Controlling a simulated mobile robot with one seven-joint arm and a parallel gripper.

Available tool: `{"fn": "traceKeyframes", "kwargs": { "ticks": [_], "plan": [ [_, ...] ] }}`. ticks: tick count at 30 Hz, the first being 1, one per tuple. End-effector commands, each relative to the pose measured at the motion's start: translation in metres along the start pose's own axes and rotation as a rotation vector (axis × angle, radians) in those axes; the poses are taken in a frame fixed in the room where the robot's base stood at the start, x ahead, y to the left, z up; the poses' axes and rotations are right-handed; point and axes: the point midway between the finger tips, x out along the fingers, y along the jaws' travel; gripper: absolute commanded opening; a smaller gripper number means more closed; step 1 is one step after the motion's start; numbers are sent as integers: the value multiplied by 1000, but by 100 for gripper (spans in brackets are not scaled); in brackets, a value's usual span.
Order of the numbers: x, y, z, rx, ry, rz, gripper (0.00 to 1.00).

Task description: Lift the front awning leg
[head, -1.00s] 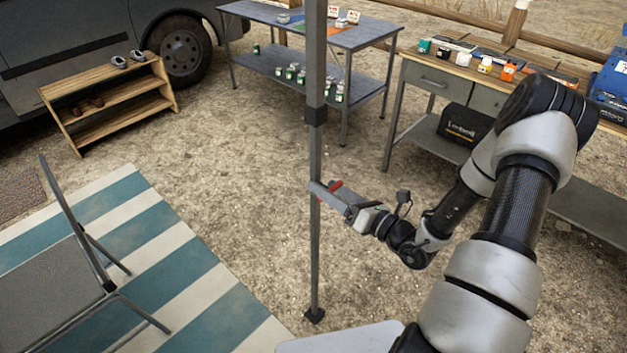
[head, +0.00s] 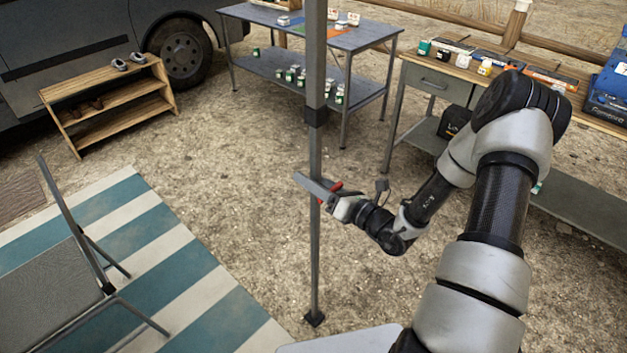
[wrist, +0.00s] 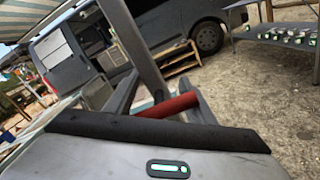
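The front awning leg (head: 315,250) is a thin grey upright pole in the head view, with a dark collar partway up and a dark foot on the gravel. It also shows tilted in the wrist view (wrist: 137,45). My gripper (head: 309,186) is at the leg below the collar, with a long grey finger crossing in front of it. In the wrist view, the leg comes down between the fingers (wrist: 163,94), which look apart. A red bar (wrist: 168,105) lies across at the finger bases; what it belongs to is unclear. Firm contact cannot be seen.
A folding chair (head: 55,285) stands on a striped mat (head: 135,225) at left. A wooden shoe rack (head: 110,103) stands by the van (head: 75,50). A grey table (head: 300,22) and a workbench (head: 430,82) stand behind. Gravel around the leg is clear.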

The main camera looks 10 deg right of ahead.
Motion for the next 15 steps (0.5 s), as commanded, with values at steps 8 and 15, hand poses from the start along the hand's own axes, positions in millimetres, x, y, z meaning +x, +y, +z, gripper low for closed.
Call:
{"fn": "traceKeyframes", "kwargs": {
  "ticks": [8, 15],
  "plan": [
    [0, 8, 13, -14, -1, 0, 9],
    [0, 37, 58, -18, -4, 2, 9]
  ]
}}
